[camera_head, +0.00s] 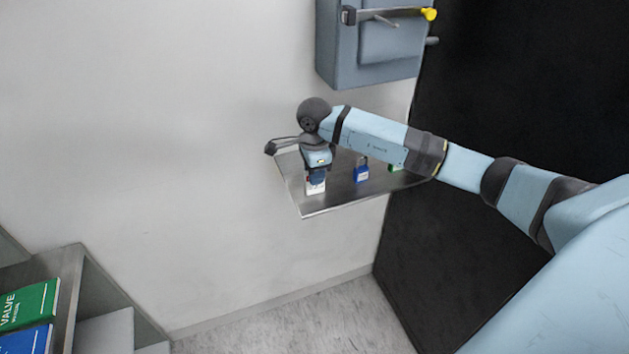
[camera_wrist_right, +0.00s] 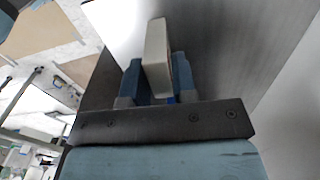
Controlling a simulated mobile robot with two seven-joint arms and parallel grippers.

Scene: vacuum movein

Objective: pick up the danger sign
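The danger sign (camera_head: 315,187), a small white block with a little red on it, stands near the front left of the metal shelf. My right gripper (camera_head: 317,174) points down over it and hides its upper part. In the right wrist view the pale sign (camera_wrist_right: 156,58) sits between the two blue fingers of the right gripper (camera_wrist_right: 157,82), slightly tilted to them. It looks very close to both fingers; whether they press on it I cannot tell. My left gripper is not in view.
A blue padlock (camera_head: 361,170) stands on the shelf (camera_head: 341,196) to the right of the sign, with a green item (camera_head: 395,167) beyond it, partly behind my arm. A grey wall box (camera_head: 372,60) hangs above. Binders (camera_head: 28,305) sit in a rack at lower left.

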